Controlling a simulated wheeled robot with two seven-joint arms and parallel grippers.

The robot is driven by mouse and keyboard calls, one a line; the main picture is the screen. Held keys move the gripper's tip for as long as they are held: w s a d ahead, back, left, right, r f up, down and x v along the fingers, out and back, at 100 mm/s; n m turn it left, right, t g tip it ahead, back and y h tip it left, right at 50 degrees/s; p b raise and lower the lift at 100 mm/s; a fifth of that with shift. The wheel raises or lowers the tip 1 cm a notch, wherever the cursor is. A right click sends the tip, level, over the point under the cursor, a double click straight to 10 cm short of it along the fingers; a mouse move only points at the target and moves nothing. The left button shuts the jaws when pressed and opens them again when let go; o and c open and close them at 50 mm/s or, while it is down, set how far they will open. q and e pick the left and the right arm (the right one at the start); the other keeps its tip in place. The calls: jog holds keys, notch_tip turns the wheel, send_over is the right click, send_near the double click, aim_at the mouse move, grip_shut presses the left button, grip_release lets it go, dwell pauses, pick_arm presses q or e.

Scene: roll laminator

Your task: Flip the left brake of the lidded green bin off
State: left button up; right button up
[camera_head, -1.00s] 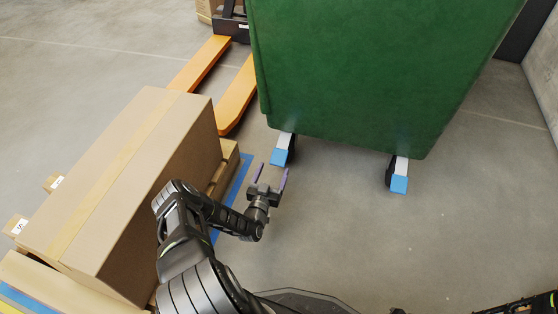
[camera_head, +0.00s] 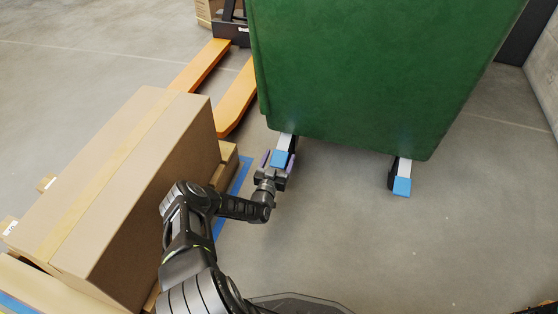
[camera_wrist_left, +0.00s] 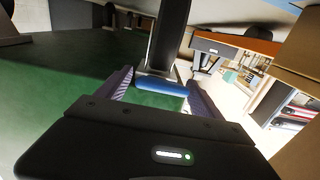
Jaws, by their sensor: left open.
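The green bin (camera_head: 360,80) stands at the top centre of the head view, with its lid out of sight. Its left brake (camera_head: 279,158) is a blue-tipped pedal below the bin's lower left corner. My left gripper (camera_head: 278,162) is open, with a purple-faced finger on each side of this pedal. In the left wrist view the blue pedal end (camera_wrist_left: 160,86) lies between the two fingers; I cannot tell whether they touch it. The right brake (camera_head: 402,186) is another blue-tipped pedal, clear of my gripper. My right gripper does not show.
A large cardboard box (camera_head: 130,180) on a wooden pallet stands close left of my left arm. Orange pallet-jack forks (camera_head: 237,98) lie behind it, left of the bin. The floor right of my left gripper is clear.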

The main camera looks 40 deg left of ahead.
pick_arm(q)
jog(key=shift+c, duration=0.5)
grip_shut()
dwell(0.4)
